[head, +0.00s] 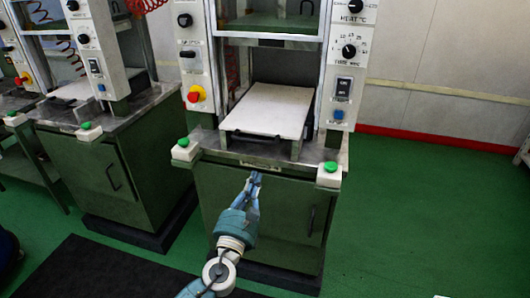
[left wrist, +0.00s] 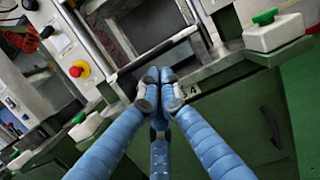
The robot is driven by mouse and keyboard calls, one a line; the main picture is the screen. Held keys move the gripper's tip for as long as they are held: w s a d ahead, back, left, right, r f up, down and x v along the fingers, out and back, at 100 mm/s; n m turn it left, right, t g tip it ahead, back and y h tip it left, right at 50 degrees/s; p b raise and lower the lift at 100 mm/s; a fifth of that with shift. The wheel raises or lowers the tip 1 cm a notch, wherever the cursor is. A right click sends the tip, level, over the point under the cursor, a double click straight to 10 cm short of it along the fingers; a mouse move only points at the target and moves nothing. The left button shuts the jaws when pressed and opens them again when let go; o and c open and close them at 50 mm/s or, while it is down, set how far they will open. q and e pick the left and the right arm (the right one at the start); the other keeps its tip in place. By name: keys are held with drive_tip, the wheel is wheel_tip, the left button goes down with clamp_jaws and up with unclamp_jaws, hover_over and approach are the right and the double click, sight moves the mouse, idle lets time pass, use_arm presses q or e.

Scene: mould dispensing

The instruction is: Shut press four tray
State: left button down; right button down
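The press four tray (head: 268,108) is a white flat plate with a dark handle (head: 256,134) along its front edge. It sits pulled forward between the press columns. The tray also shows at the top of the left wrist view (left wrist: 137,22). My left gripper (head: 254,177) is in front of the press, just below the front edge of its bench top. In the left wrist view the fingertips (left wrist: 159,78) are together with nothing visible between them. A label with a 4 (left wrist: 193,91) shows beside them. My right gripper is in neither view.
Green buttons stand at the left (head: 184,146) and right (head: 329,171) bench corners. A red and yellow stop knob (head: 195,94) is on the left column. Another press cabinet (head: 110,170) stands to the left. Green floor (head: 430,210) at the right is clear.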

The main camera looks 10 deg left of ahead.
use_arm(q)
drive_tip(key=w+r, duration=0.2)
drive_tip(key=w, duration=0.9)
drive_tip(key=shift+w+d, duration=0.25)
